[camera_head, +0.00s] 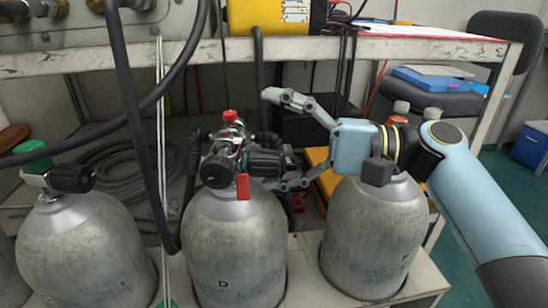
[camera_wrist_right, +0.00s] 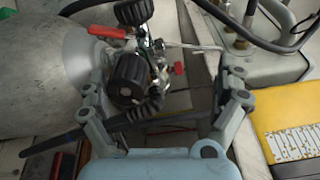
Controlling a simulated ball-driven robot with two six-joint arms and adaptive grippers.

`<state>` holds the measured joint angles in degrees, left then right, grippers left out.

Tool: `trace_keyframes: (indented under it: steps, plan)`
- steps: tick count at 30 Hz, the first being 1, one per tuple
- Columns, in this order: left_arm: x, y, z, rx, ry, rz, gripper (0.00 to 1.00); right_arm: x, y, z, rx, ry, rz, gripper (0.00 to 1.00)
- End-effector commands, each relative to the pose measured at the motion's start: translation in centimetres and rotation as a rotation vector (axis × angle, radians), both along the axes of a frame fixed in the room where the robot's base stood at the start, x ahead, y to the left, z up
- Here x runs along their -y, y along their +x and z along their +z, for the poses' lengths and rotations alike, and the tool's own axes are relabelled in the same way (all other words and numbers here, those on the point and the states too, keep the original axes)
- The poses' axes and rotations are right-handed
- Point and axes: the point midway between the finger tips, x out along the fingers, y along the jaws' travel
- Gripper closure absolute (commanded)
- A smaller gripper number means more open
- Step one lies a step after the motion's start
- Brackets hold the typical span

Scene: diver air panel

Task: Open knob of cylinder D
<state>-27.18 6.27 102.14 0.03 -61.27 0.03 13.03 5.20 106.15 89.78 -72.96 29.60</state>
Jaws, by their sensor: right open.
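Cylinder D (camera_head: 235,255) is a grey tank marked with a D, standing in the middle of the head view. Its valve carries a black knob on the right side (camera_head: 265,162), another black knob on the left (camera_head: 216,172), a red cap on top (camera_head: 230,116) and a red tag (camera_head: 243,187). My right gripper (camera_head: 274,140) is open and reaches in from the right, one finger above and one below the right knob's height. In the right wrist view a black knob (camera_wrist_right: 127,78) lies between the spread fingers, nearer the left one. Contact cannot be told. My left gripper is not in view.
Cylinder F (camera_head: 375,240) stands to the right under my arm; another cylinder (camera_head: 85,245) stands left. Black hoses (camera_head: 128,90) hang in front at left. A bench edge (camera_head: 400,49) with a yellow case (camera_head: 268,17) runs above the valves.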

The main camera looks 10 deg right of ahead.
Motion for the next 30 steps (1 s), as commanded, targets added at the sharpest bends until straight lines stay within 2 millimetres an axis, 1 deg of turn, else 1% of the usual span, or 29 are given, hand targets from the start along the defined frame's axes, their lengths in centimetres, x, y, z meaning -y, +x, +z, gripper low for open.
trace_keyframes:
  steps: [1,3,7,12,17,18,24,28,30]
  plan:
    - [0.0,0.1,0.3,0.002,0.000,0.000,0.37,-0.1,0.4,3.6,0.048,0.031,-0.004,0.25]
    - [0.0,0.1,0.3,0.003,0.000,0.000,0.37,-0.1,0.4,4.9,0.049,0.032,-0.006,0.25]
    - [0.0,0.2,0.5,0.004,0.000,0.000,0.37,-0.1,0.4,6.5,0.048,0.032,-0.006,0.25]
    - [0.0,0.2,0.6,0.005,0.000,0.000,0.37,-0.1,0.4,7.2,0.049,0.032,-0.005,0.25]
    - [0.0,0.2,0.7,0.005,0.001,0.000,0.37,-0.1,0.4,7.3,0.051,0.032,-0.005,0.25]
    - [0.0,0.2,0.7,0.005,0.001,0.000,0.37,0.3,0.9,1.3,-0.096,0.000,-0.005,0.26]
    - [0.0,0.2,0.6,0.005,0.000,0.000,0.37,0.4,0.8,1.1,-0.097,0.000,-0.005,0.26]
    - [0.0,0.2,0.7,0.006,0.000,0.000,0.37,1.3,0.6,1.0,-0.098,-0.003,-0.006,0.26]
    - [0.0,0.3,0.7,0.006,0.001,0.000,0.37,1.8,0.4,0.9,-0.099,-0.003,-0.007,0.28]
